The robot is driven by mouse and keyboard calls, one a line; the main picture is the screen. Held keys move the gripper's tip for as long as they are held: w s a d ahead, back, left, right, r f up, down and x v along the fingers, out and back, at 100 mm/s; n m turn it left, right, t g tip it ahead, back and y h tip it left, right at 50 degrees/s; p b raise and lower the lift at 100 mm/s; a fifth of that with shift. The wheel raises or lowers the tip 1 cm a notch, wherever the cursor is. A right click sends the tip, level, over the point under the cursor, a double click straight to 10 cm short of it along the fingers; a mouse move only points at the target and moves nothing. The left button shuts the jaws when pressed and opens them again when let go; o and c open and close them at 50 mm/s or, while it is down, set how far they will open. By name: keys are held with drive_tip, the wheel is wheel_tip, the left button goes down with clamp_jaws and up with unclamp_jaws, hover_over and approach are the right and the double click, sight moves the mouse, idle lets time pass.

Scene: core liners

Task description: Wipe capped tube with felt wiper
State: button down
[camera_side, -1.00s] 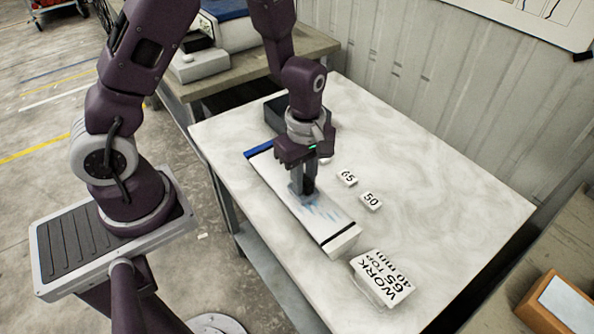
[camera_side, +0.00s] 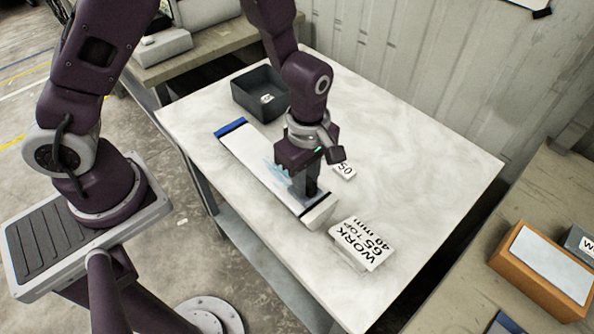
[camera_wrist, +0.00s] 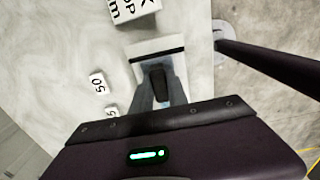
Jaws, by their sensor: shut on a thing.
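The capped tube (camera_side: 237,140) lies on the table as a long white flat-topped piece, with a blue end at the far left and a dark band by its white near end. Pale blue streaks (camera_side: 273,171) show on its top, left of my gripper. My gripper (camera_side: 306,188) points down over the tube near the dark-banded end. It is shut on a small dark block, the felt wiper (camera_wrist: 158,85), which also shows in the side view (camera_side: 312,189). The wiper seems to rest on the tube's top; exact contact is hidden. The wrist view shows the tube's banded end (camera_wrist: 153,45) ahead.
A white block lettered WORK 65 TOP 40 mm (camera_side: 359,245) stands just beyond the tube's near end. A small tile marked 50 (camera_side: 345,170) lies right of my gripper. A dark open box (camera_side: 243,93) stands behind. The table's right side (camera_side: 430,150) is clear.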

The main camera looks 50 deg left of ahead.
drive_tip(key=shift+d+f, duration=0.15)
drive_tip(key=shift+d, duration=0.3)
drive_tip(key=shift+a, duration=7.25)
drive_tip(key=shift+d+r, duration=0.15)
drive_tip(key=shift+d, duration=1.95)
drive_tip(key=shift+d+r, duration=0.1)
drive_tip(key=shift+d, duration=1.95)
drive_tip(key=shift+d+f, duration=0.15)
drive_tip(key=shift+d, duration=2.9)
drive_tip(key=shift+a+f, duration=0.1)
drive_tip(key=shift+a, duration=7.05)
wheel_tip(320, 180, up, 8)
